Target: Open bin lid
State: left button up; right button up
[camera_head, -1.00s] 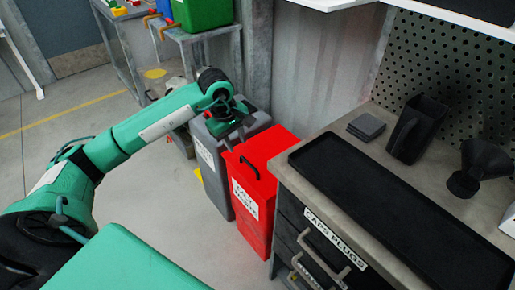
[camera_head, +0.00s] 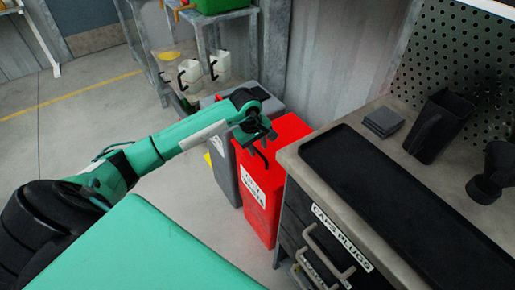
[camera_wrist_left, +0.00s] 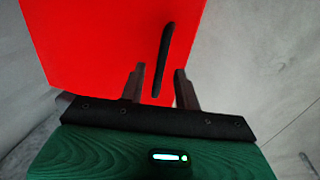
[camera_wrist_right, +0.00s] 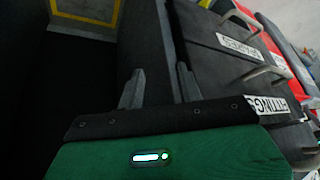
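The red bin (camera_head: 261,200) has a red lid (camera_head: 290,128) with a black handle on top. It stands between a grey bin (camera_head: 224,170) and the bench, and its lid is down. In the left wrist view the red lid (camera_wrist_left: 100,40) fills the upper middle, with the black handle (camera_wrist_left: 166,55) upright in the picture. My left gripper (camera_head: 262,148) is over the lid at the handle. Its fingers (camera_wrist_left: 158,72) are apart, and the handle's lower end shows between them, with no clear contact. My right gripper (camera_wrist_right: 159,75) is open and empty beside the drawers.
The bench holds a black tray (camera_head: 400,215), a black scoop-like container (camera_head: 437,125) and dark square plates (camera_head: 383,121). Drawers with grey handles (camera_head: 325,245) are below. The floor at left is open.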

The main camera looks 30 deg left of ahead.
pick_arm(q)
jog(key=shift+f, duration=0.5)
jog(key=shift+c, duration=0.2)
grip_shut()
jog(key=shift+w+r, duration=0.1)
